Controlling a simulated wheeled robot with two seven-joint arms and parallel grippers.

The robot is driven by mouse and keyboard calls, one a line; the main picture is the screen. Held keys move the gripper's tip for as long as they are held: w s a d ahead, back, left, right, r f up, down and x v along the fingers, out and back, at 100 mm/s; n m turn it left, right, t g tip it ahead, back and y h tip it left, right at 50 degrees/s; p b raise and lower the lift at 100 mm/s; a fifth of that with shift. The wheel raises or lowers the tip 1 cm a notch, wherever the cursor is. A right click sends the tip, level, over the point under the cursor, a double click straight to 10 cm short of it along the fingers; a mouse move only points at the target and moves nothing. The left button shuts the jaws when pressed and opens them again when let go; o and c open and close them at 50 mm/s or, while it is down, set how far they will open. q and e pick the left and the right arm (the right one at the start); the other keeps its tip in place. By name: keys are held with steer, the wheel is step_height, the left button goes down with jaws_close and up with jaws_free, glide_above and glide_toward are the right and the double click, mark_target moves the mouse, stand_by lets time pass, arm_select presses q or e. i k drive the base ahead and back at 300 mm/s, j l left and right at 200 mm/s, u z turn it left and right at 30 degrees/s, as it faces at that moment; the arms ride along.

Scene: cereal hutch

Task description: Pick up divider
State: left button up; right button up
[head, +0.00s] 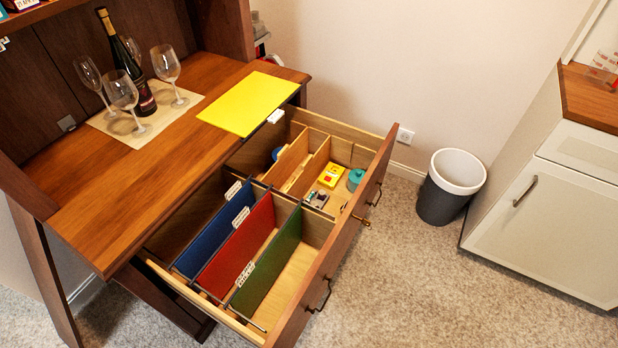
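A flat yellow divider (248,103) lies on the right end of the wooden hutch top (165,165). A small white tab (277,116) shows at its front right edge, which reaches the edge of the top above the open drawer. In the pulled-out drawer (337,245), a blue divider (212,238), a red divider (238,252) and a green divider (268,272) stand side by side in the front-left part. Each has a white label tab. Neither of my grippers is in view.
A wine bottle (135,75) and several glasses stand on a beige mat (112,137) left of the yellow divider. The drawer's far compartments hold small items, including a yellow box (331,174). A waste bin (450,187) and white cabinet (545,220) stand right; carpet between is clear.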

mark_target(314, 165)
steer(key=i+l+u, duration=0.25)
steer(key=l, duration=0.3)
steer(key=i+l+u, duration=0.2)
steer(key=l, duration=0.3)
steer(key=l+u, duration=0.25)
steer(key=l, duration=0.35)
steer(key=i+l+u, duration=0.1)
steer(key=l+u, duration=0.15)
steer(key=l, duration=0.35)
